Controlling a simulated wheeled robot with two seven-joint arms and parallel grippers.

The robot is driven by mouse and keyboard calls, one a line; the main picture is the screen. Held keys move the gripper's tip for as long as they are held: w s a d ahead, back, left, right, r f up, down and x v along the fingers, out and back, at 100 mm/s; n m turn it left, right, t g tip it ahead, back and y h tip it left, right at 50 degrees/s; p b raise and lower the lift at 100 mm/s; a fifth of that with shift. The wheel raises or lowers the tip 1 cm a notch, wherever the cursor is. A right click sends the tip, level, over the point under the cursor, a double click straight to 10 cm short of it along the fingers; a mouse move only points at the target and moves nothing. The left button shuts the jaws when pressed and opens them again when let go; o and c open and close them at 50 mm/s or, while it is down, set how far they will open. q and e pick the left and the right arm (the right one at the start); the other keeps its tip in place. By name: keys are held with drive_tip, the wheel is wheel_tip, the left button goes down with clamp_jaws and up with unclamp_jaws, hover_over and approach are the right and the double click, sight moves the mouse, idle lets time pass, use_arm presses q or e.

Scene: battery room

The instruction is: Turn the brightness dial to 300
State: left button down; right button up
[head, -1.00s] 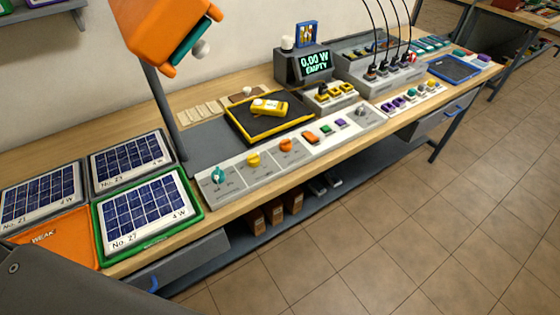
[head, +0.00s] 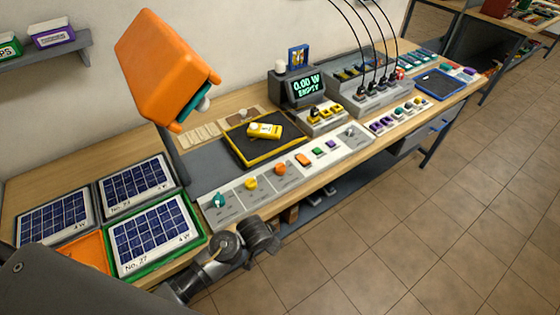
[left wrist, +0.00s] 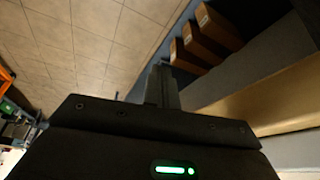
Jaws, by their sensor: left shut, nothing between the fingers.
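A row of dials runs along the front of the bench panel: a teal dial (head: 219,200), a yellow dial (head: 251,183), an orange dial (head: 280,169) and a grey dial (head: 351,132). Their labels are too small to read, so I cannot tell which is the brightness dial. My left gripper (head: 270,239) is in front of the bench's front edge, below the teal and yellow dials and apart from them. In the left wrist view its fingers (left wrist: 161,85) are together with nothing between them. My right gripper is not in view.
A big orange lamp head (head: 165,65) hangs over the bench. A display (head: 307,88) reads 0.00 W EMPTY. Solar panels (head: 154,237) lie at left. A yellow device (head: 265,131) sits on a black tray (head: 244,149). The floor in front is clear.

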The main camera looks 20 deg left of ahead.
sight(280, 171)
use_arm(q)
drive_tip(key=w+d+r+m+t+y+p, duration=0.15)
drive_tip(key=w+r, duration=0.35)
drive_tip(key=r, duration=0.5)
drive_tip(key=w+d+r+t+y+p, duration=0.15)
drive_tip(key=w+r, duration=0.35)
drive_tip(key=r, duration=0.6)
drive_tip(key=b+x, duration=1)
drive_tip(key=x, duration=0.1)
drive_tip(key=shift+a, duration=0.1)
drive_tip(key=shift+w+a+r, duration=0.15)
drive_tip(key=shift+w+a, duration=0.25)
drive_tip(key=shift+a, duration=0.05)
drive_tip(key=shift+w+a+r, duration=0.2)
drive_tip(key=shift+w+a, duration=0.2)
drive_tip(key=shift+a, duration=0.05)
drive_tip(key=shift+w+a, duration=0.45)
drive_tip(key=shift+a, duration=0.2)
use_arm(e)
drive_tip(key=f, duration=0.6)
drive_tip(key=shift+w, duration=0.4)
use_arm(q)
drive_tip(key=shift+r+m+h, duration=0.1)
drive_tip(key=shift+m+h, duration=0.25)
drive_tip(key=shift+h, duration=0.05)
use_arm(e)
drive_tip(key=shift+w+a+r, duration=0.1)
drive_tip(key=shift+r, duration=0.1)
